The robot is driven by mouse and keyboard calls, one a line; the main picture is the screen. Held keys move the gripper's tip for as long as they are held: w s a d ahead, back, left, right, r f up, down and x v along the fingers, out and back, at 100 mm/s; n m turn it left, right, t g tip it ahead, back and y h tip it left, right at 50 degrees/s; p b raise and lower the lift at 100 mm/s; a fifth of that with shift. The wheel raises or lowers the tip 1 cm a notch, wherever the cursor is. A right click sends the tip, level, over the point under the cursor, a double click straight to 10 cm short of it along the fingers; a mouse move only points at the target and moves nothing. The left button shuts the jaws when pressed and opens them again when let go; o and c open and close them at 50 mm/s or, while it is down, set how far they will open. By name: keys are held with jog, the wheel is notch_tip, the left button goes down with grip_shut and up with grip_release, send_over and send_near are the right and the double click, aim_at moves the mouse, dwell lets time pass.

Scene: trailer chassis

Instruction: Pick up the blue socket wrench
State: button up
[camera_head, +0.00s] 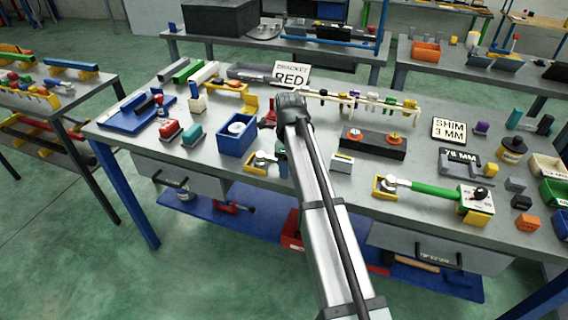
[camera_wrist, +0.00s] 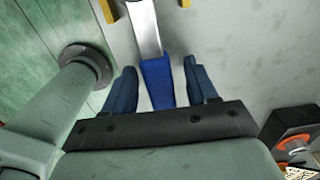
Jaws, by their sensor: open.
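The blue socket wrench shows in the wrist view as a blue handle (camera_wrist: 157,80) with a silver shaft running toward the top edge. My gripper (camera_wrist: 162,85) is open, with one dark blue finger on each side of the handle. A gap shows between the handle and each finger. The handle's lower end is hidden behind the gripper body, and the shaft runs out of frame.
A yellow holder (camera_head: 254,163) with a silver part stands left of my arm. A blue bin (camera_head: 237,134) is behind it. A white-topped block (camera_head: 342,162) and a dark block with orange-and-yellow parts (camera_head: 373,144) stand to the right. The table's front edge is close.

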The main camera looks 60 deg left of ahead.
grip_shut()
dwell(0.3)
jog(key=shift+r, duration=0.1)
